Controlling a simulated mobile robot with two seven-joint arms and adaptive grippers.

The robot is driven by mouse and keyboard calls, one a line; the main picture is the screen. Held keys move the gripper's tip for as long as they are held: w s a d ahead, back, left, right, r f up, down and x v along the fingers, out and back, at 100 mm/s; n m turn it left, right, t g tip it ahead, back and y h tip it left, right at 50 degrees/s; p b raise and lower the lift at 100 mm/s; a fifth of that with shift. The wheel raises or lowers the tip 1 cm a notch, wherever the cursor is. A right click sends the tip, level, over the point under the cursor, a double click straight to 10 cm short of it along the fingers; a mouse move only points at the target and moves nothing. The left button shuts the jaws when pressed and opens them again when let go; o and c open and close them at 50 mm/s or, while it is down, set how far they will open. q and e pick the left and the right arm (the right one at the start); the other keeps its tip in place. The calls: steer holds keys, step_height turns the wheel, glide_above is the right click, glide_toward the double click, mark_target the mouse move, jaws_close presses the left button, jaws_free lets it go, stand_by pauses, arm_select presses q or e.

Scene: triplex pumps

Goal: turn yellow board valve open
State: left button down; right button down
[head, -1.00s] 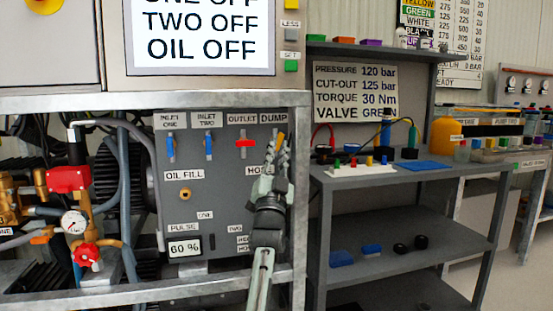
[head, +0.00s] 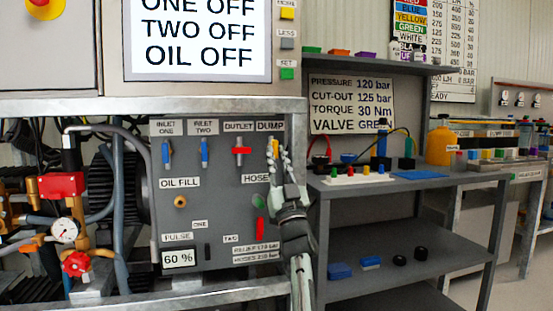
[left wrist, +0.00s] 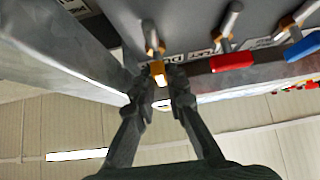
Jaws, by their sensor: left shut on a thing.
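The yellow valve handle (head: 275,147) is under the DUMP label, at the right end of the top row on the grey panel (head: 215,222). My left gripper (head: 279,157) comes up from below with its fingers on either side of the handle, partly hiding it. In the left wrist view, the left gripper (left wrist: 164,82) is shut on the yellow handle (left wrist: 158,70), whose stem shows behind it. In the head view the handle looks close to upright. My right gripper is in neither view.
A red outlet handle (head: 241,151) is just left of the yellow one, set crosswise. A green hose handle (head: 259,202) is below. A metal frame post (head: 300,165) stands close on the right.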

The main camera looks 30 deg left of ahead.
arm_select(q)
steer(key=c, duration=1.5)
jaws_free()
steer(key=shift+c, duration=0.2)
steer(key=v, duration=1.2)
